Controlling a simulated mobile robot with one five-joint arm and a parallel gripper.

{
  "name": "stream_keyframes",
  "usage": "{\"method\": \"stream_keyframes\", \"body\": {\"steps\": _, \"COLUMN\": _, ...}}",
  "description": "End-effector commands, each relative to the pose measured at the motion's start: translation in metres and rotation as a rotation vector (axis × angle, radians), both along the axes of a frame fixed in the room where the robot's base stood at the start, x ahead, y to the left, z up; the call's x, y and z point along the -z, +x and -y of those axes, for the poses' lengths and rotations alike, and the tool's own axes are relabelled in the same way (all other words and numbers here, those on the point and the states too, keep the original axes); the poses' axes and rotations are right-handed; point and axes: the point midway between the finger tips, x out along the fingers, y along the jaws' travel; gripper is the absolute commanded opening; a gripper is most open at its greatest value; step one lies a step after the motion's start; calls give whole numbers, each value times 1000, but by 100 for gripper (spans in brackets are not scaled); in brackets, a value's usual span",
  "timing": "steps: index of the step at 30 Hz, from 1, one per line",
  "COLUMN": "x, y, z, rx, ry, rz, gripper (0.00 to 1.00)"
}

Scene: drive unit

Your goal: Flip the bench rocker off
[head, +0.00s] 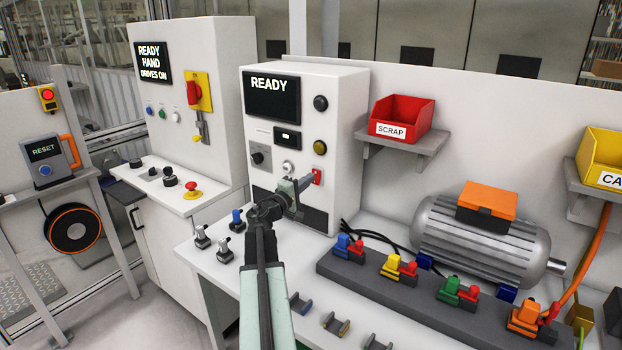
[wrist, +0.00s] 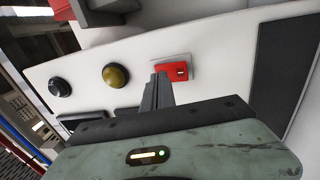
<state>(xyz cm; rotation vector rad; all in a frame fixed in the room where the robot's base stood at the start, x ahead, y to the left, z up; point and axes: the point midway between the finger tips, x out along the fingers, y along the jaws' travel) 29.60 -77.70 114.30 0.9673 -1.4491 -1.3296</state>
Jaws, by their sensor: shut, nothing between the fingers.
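The bench rocker (head: 317,176) is a small red switch low on the front of the white READY cabinet (head: 340,110). In the wrist view the red rocker (wrist: 181,70) sits on a pale plate, with a small light mark on a dark patch. My gripper (head: 305,182) is shut and empty, its fingers pointing at the cabinet front beside the rocker. In the wrist view the fingertips (wrist: 160,77) overlap the rocker's left end. I cannot tell whether they touch it, or which way the rocker is tipped.
A yellow-brown button (head: 320,147) and a black button (head: 320,103) sit above the rocker. A round knob (head: 288,168) is left of it. The connector rail (head: 400,300) and motor (head: 480,240) stand to the right. A red SCRAP bin (head: 402,118) is on a shelf.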

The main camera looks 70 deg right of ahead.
Motion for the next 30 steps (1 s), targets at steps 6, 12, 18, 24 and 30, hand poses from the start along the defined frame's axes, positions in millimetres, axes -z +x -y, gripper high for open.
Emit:
{"method": "stream_keyframes", "body": {"steps": 6, "x": -11, "y": 10, "z": -55, "rx": -1, "ry": 0, "rz": 1, "gripper": 0}}
{"method": "stream_keyframes", "body": {"steps": 12, "x": -17, "y": 22, "z": -94, "rx": 1, "ry": 0, "rz": 0, "gripper": 0}}
{"method": "stream_keyframes", "body": {"steps": 18, "x": -20, "y": 28, "z": -113, "rx": 2, "ry": 0, "rz": 0, "gripper": 0}}
{"method": "stream_keyframes", "body": {"steps": 24, "x": -20, "y": 29, "z": -115, "rx": 2, "ry": 0, "rz": 0, "gripper": 0}}
{"method": "stream_keyframes", "body": {"steps": 30, "x": -20, "y": 30, "z": -115, "rx": 1, "ry": 0, "rz": 0, "gripper": 0}}
